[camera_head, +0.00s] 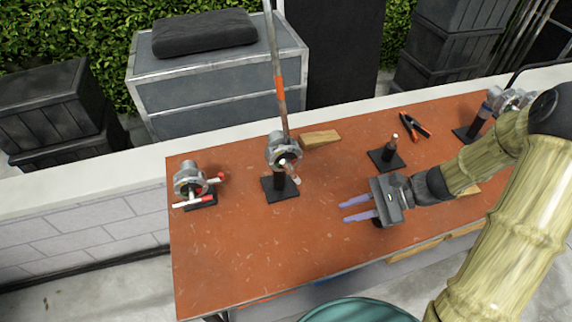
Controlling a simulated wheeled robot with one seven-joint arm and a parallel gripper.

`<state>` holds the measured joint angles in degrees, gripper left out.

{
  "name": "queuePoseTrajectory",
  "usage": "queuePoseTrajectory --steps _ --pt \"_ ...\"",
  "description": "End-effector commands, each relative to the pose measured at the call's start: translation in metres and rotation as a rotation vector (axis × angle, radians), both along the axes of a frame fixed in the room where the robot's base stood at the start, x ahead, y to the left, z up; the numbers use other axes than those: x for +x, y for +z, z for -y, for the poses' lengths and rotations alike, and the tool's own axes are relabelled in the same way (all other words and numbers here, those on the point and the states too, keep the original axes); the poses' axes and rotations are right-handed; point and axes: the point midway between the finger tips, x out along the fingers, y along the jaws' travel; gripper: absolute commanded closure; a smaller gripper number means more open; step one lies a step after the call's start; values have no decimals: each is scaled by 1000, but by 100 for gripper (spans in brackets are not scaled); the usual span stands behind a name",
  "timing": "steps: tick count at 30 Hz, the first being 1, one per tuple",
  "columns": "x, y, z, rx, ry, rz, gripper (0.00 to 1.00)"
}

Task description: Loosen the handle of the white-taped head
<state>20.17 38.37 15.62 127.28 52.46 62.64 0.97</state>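Several metal grip heads with handles are on the orange table. The centre head (281,150) sits on a black post and base, holds an upright rod with orange tape, and has a pale handle (290,172) with a reddish part on its front. The left head (188,180) sits low on a black base, with red-and-white handle parts. A third head (513,98) is at the far right, partly behind my arm. I cannot tell for sure which head bears white tape. My gripper (349,211) is open and empty, its purple fingers pointing left, right of and nearer than the centre head.
A wooden wedge (320,139) lies behind the centre head. A black base with a short post (388,155) and an orange-and-black clamp (415,127) are behind my gripper. The orange table (235,250) is clear at its front left. A low white wall runs behind it.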

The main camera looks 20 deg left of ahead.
Motion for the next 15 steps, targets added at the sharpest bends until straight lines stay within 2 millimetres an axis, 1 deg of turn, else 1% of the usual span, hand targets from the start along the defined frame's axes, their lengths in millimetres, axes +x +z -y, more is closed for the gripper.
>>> queuePoseTrajectory --steps 1,3,6,7,10,15 --pt "13 2 -5 89 -65 -52 78" --pt "32 9 -9 212 -147 -112 78" --pt "56 18 -10 354 -244 -169 78" --pt "61 20 -10 386 -265 -179 78" --pt "72 24 -8 446 -304 -199 78" --pt "74 25 -8 456 -311 -201 78"
